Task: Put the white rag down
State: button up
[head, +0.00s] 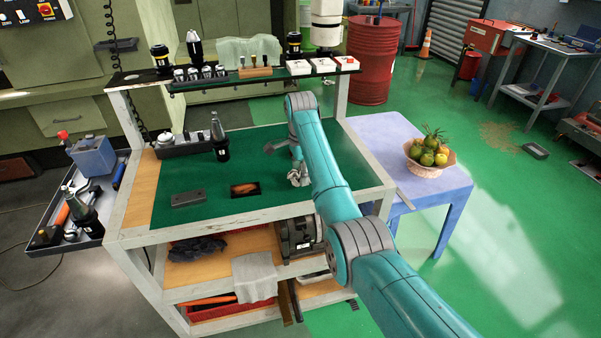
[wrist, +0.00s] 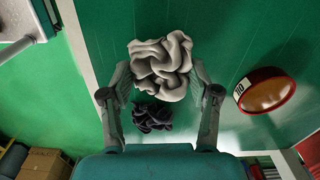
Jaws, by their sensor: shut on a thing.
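The white rag (wrist: 162,62) is a crumpled, pale bundle. My gripper (wrist: 161,82) has one finger on each side of it and is shut on it. In the head view the rag (head: 298,178) shows beside the end of my arm, over the front right of the green mat (head: 285,140). My gripper is mostly hidden behind the arm there. I cannot tell whether the rag touches the mat. A dark crumpled rag (wrist: 152,118) shows close to the white one in the wrist view.
A round orange-brown item with a label (wrist: 268,92) is right of my gripper in the wrist view. A blue table (head: 390,135) stands at the right.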

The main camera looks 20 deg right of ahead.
jog(key=shift+f, duration=0.6)
dwell(0.5)
jog(key=o, duration=1.2)
jog(key=shift+r, duration=0.1)
